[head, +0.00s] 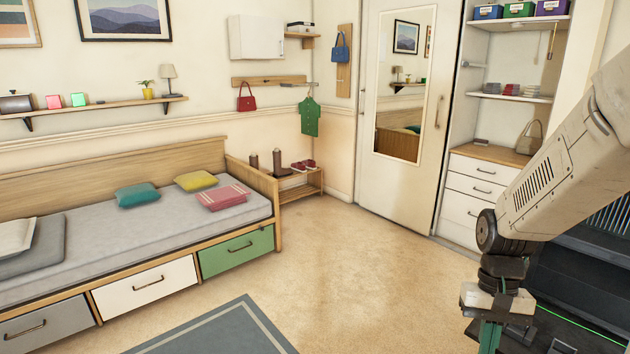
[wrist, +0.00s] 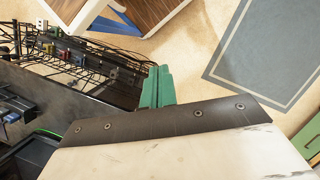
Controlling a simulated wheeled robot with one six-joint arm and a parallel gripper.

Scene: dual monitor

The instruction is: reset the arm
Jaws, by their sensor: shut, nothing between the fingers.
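My arm comes in from the right edge of the head view and hangs downward. My gripper (head: 490,338) points down at the bottom right of that view, with its green fingers cut by the lower edge. In the wrist view my gripper (wrist: 157,86) shows its two green fingers together, shut and holding nothing. The fingers appear beside my own dark body with its cables, and bare floor shows past them.
A blue-grey rug (head: 215,332) lies on the open beige floor (head: 345,260). A bed with drawers (head: 145,283) stands at left. A shoe rack (head: 300,186), a mirrored door (head: 405,85) and a white drawer unit (head: 478,190) line the back. A wood-topped piece (wrist: 140,14) shows in the wrist view.

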